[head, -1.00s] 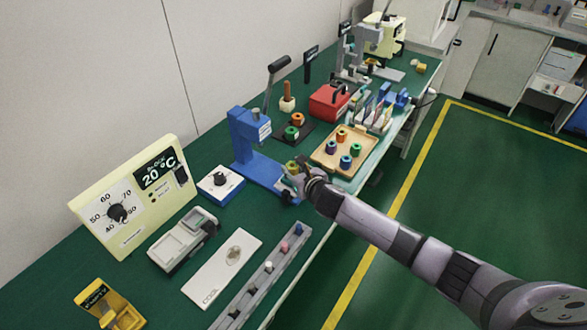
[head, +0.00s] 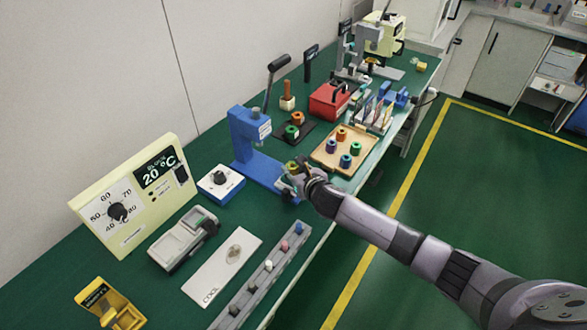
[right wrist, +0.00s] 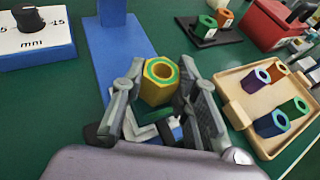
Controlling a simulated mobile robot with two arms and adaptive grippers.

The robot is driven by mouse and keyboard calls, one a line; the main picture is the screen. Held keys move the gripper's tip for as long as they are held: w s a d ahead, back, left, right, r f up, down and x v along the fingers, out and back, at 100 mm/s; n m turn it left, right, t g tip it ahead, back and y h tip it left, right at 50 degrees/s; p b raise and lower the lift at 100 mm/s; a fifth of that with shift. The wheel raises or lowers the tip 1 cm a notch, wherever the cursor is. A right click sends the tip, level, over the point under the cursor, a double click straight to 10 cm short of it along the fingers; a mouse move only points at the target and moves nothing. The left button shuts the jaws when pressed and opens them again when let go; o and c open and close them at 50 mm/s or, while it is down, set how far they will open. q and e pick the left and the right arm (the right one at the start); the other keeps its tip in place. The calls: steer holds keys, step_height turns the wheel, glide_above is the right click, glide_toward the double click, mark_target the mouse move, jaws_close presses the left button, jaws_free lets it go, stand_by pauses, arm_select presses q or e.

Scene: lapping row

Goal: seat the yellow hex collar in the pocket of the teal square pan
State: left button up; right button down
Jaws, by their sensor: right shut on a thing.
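The yellow hex collar (right wrist: 160,80) has a green top rim and a round bore. It stands roughly upright between the fingers of my right gripper (right wrist: 164,98), which is shut on it. In the head view the collar (head: 292,166) shows small at the tip of my right gripper (head: 294,176), by the front end of the blue press base. Below the collar, in the right wrist view, pale grey and greenish edges show between the fingers; I cannot tell whether they belong to the teal square pan. My left gripper is not in view.
The blue press (head: 248,138) stands just behind the gripper. A wooden tray (head: 326,158) with several coloured collars lies to the right, close to the fingers. A black plate (head: 306,135) holds a green and an orange collar. A white dial box (head: 220,184) sits to the left.

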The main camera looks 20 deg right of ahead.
steer(key=shift+f, duration=0.3)
steer(key=shift+r+p, duration=0.15)
steer(key=shift+p, duration=0.15)
stand_by(0.7)
steer(key=shift+s+d+t+b, duration=0.1)
steer(key=shift+t+b, duration=0.4)
steer(key=shift+b, duration=0.9)
steer(key=shift+r, duration=0.1)
steer(key=shift+s+d+m+t+y+b, duration=0.15)
steer(key=shift+m+t+y+b, duration=0.2)
steer(key=shift+b, duration=1)
